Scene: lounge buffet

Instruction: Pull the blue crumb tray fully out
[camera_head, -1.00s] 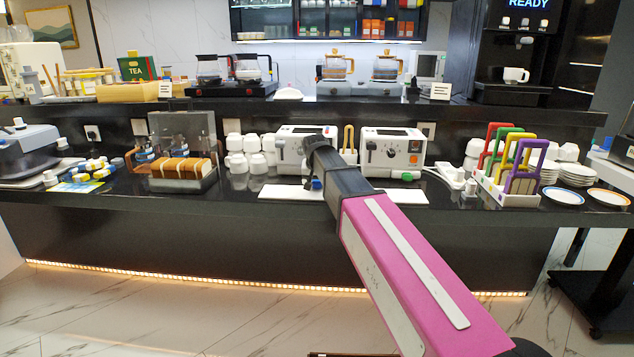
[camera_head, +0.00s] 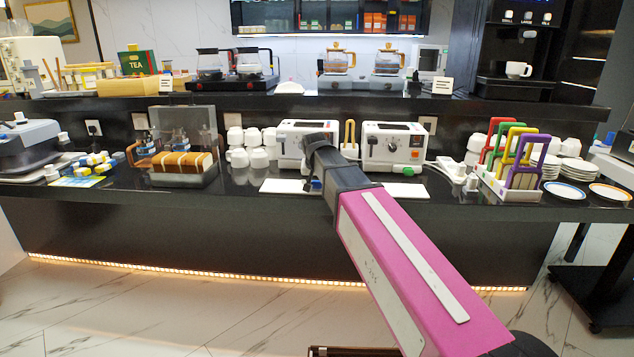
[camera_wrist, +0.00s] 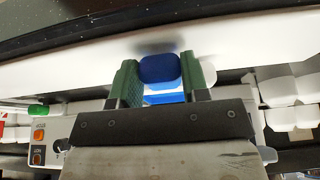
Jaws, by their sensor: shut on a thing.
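The blue crumb tray (camera_wrist: 160,69) shows in the wrist view as a rounded dark blue tab, with a brighter blue strip beside it. My gripper (camera_wrist: 161,82) has its two green fingers on either side of the tab and is shut on it. The gripper is at the front of the left white toaster (camera_head: 292,143), low by the counter top. How far the tray stands out of the toaster I cannot tell.
A second white toaster (camera_head: 393,143) stands to the right. White boards (camera_head: 400,191) lie in front of the toasters. White cups (camera_head: 240,156) and a bread case (camera_head: 183,165) are to the left. A rack with coloured frames (camera_head: 497,183) is at right.

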